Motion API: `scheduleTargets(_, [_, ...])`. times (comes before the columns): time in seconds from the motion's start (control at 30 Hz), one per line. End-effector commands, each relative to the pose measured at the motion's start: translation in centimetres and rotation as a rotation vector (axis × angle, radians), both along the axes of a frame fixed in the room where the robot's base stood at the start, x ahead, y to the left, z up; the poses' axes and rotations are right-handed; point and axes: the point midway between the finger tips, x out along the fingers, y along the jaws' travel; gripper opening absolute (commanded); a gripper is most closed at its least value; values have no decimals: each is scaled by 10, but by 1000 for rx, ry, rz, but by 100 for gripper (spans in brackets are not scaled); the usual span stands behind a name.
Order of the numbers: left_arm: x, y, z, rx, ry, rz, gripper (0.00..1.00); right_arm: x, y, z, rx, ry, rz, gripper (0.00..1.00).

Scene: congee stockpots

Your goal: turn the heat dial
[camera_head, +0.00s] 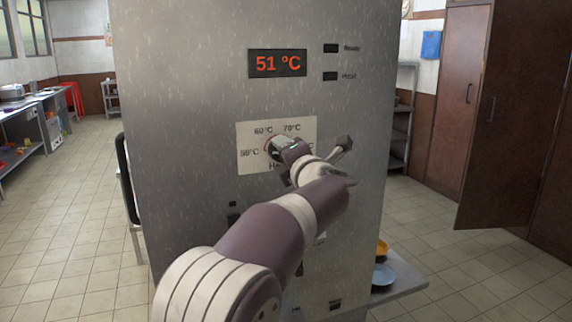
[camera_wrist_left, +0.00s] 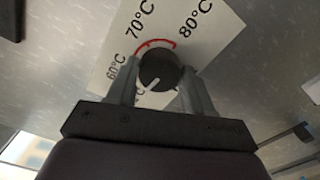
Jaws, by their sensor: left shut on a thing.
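The heat dial (camera_wrist_left: 158,66) is a dark round knob with a white pointer line, on a white label plate (camera_head: 247,134) on the front of a grey metal cabinet. In the left wrist view the dial sits between the two fingers of my left gripper (camera_head: 277,146), which is shut on it. The pointer is directed to the lower left there, near a partly hidden label. The 60, 70 and 80 °C marks and a red arc show around the dial. In the head view my gripper hides most of the dial. The display (camera_head: 278,63) reads 51 °C in red. My right gripper is out of view.
Two dark indicator windows (camera_head: 330,48) sit right of the display, both unlit. An orange bowl (camera_head: 382,248) and a blue bowl (camera_head: 383,275) stand on a low shelf at the cabinet's right. Brown doors (camera_head: 463,90) are at the far right. Tiled floor is open on the left.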

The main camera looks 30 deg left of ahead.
Motion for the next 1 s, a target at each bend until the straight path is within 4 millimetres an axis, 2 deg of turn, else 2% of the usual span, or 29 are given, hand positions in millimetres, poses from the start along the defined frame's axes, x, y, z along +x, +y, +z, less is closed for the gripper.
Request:
scheduleTargets(0.23, [0,0,-2,-64,-73,0,21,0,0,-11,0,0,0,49])
scheduleTargets(0.87, [0,0,-1,-91,-102,1,21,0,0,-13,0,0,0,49])
scheduleTargets(0.9, [0,0,-1,-91,-102,1,64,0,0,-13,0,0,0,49])
scheduleTargets(0.93, [0,0,-1,-91,-102,1,74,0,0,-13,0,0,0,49])
scheduleTargets(1.0, [0,0,-1,-90,-102,1,76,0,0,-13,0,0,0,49])
